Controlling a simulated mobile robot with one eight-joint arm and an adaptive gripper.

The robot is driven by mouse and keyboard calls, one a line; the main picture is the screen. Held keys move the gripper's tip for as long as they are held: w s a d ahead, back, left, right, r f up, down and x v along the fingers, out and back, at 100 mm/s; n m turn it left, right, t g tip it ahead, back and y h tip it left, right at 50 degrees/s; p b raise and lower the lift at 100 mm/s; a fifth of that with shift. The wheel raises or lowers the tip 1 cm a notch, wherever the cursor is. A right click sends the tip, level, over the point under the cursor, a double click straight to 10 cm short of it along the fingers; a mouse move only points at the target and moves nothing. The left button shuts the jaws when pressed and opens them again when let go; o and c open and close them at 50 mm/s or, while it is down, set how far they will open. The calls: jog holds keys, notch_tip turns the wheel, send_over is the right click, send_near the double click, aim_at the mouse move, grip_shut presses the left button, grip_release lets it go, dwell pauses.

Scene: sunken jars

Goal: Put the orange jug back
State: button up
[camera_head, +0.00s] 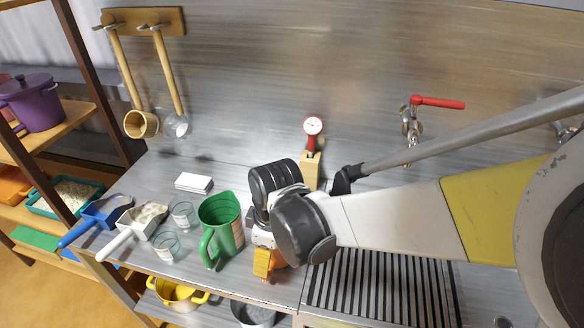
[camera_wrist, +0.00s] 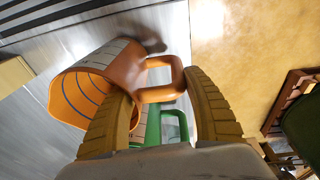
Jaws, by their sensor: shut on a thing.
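The orange jug (camera_wrist: 118,65) has a pale measuring scale on its side and dark rings inside. In the wrist view it fills the upper left, its mouth open toward the lower left. My gripper (camera_wrist: 160,92) is shut on the jug's handle, one yellow finger on each side. In the head view my gripper (camera_head: 264,263) is at the worktop's front edge, right of the green jug. There only a bit of the orange jug (camera_head: 280,258) shows; the rest is hidden behind my gripper and wrist. I cannot tell whether its base touches the worktop.
A green jug (camera_head: 222,222) stands close left. Two clear glasses (camera_head: 166,246), a white scoop (camera_head: 138,230), a blue scoop (camera_head: 98,218) and white cards (camera_head: 194,183) lie farther left. A slatted drain (camera_head: 372,285) is at right.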

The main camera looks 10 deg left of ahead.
jog(key=shift+f, duration=0.35)
jog(key=o, duration=1.4)
notch_tip(320, 180, up, 12)
jog(key=d+p, duration=0.2)
jog(key=p, duration=0.2)
jog(key=s+d+r+m+t, duration=0.2)
jog(key=d+m, duration=0.6)
jog(key=d, duration=0.7)
jog(key=s+d+r+m+t+h, duration=0.1)
jog(key=s+d+r+m+t, duration=0.1)
jog(key=d+m, duration=0.7)
jog(key=d+r+t, duration=0.1)
jog(key=d+t, duration=0.1)
jog(key=d, duration=0.3)
jog(key=shift+d+r+h, duration=0.3)
jog(key=shift+d+r, duration=0.05)
jog(key=shift+d, duration=0.05)
